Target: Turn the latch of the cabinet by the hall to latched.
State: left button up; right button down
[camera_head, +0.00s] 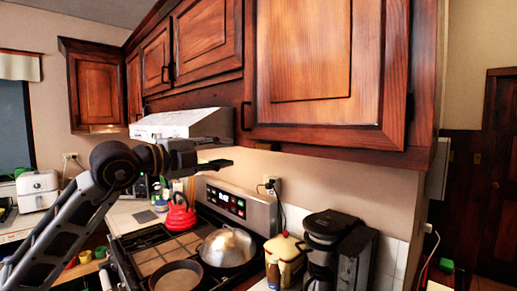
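The cabinet nearest the hall is the large wooden wall cabinet (312,57) at upper right, and its door looks closed. A small dark fitting (245,116) sits at the door's lower left edge; I cannot tell if it is a handle or the latch, or how it is turned. My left gripper (222,152) is in front of the range hood, left of and below that fitting. Its fingers point right, apart, with nothing seen between them. They appear clear of the cabinet in this view. My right gripper is not in view.
The white range hood (180,123) is behind my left gripper. Below are the stove with a lidded pan (228,247), a red kettle (180,214), a yellow canister (284,259) and a black coffee maker (330,240). A dark door (500,170) stands at far right.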

pick_arm(q)
jog(key=shift+w+d, duration=0.1)
jog(key=shift+d, duration=0.05)
jog(key=p, duration=0.4)
send_near(262, 147)
jog(key=x, duration=0.6)
jog(key=shift+d+r, duration=0.15)
jog(key=shift+p+x, duration=0.45)
jog(key=shift+x, duration=0.65)
jog(key=shift+c, duration=0.4)
grip_shut()
